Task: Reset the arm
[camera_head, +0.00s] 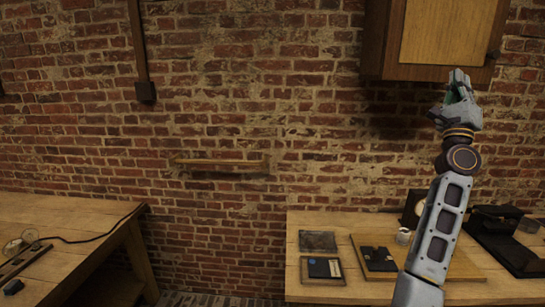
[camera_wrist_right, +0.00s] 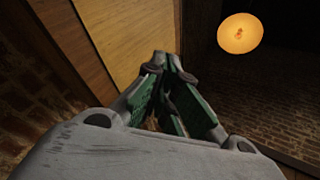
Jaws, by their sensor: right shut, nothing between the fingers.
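My right arm rises from the bottom right of the head view. Its gripper (camera_head: 459,82) is raised well above the table, pointing up, in front of the wall just below the wooden wall cabinet. In the right wrist view the green-padded fingers (camera_wrist_right: 174,85) are closed together with nothing held. The cabinet's pale wooden door (camera_wrist_right: 125,35) is close by on the left of that view. My left gripper is not in view.
Another table (camera_head: 70,215) stands left. The wall cabinet (camera_head: 440,35) hangs above. A lamp (camera_wrist_right: 240,33) glows overhead.

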